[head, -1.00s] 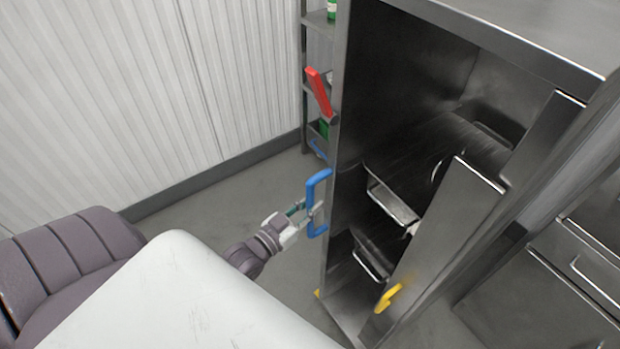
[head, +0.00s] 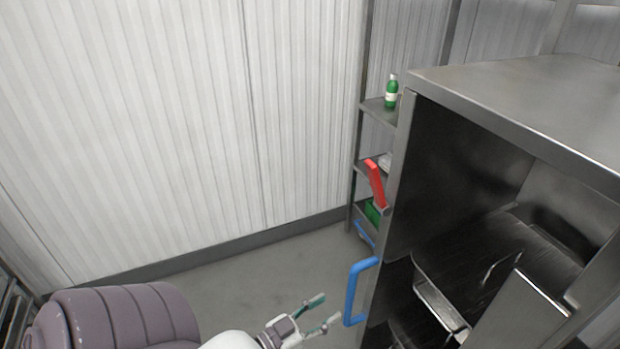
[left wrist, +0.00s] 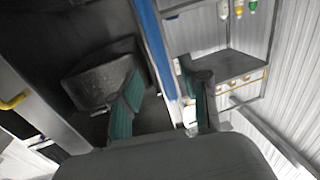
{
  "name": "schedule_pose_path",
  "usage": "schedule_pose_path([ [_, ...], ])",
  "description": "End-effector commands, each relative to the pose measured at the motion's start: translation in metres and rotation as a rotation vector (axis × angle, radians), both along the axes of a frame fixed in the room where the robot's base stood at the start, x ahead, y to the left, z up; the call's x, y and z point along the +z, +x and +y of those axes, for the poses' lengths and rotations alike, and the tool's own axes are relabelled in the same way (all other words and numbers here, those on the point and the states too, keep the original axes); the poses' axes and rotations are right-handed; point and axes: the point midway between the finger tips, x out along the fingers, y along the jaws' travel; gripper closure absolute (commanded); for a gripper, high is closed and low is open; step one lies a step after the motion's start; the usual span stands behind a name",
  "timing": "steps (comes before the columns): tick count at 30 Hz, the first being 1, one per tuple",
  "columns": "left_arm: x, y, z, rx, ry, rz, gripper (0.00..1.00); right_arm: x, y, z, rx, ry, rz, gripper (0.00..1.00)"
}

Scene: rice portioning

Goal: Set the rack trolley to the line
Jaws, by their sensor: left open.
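The rack trolley is a tall steel cabinet (head: 430,75), open at the front with metal trays inside, at the right of the head view. A blue handle (head: 352,295) is on its left side. My left gripper (head: 326,309) is open and empty, just left of the blue handle and apart from it. In the left wrist view the blue bar (left wrist: 153,45) runs behind and between the open fingers (left wrist: 165,112). I see no floor line. My right gripper is out of view.
A shelf rack (head: 372,104) with a green bottle (head: 391,92) stands behind the trolley, against the ribbed white wall (head: 200,120). The grey floor (head: 270,270) between wall and trolley is clear. A yellow handle (left wrist: 15,101) shows in the left wrist view.

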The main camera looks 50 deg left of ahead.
Motion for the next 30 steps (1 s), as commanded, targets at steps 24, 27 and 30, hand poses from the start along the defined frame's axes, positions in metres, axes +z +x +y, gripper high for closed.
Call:
schedule_pose_path([
  [24, 0.0, -0.041, 0.006, 0.0, 0.0, 0.0, 0.55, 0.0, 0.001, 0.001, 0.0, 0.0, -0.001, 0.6],
  [27, 0.0, -0.041, 0.006, 0.0, 0.0, 0.0, 0.55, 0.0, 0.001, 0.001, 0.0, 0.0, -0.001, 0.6],
  [30, -0.009, -0.041, 0.007, 0.004, 0.005, 0.017, 0.55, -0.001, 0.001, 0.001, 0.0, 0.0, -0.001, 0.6],
])
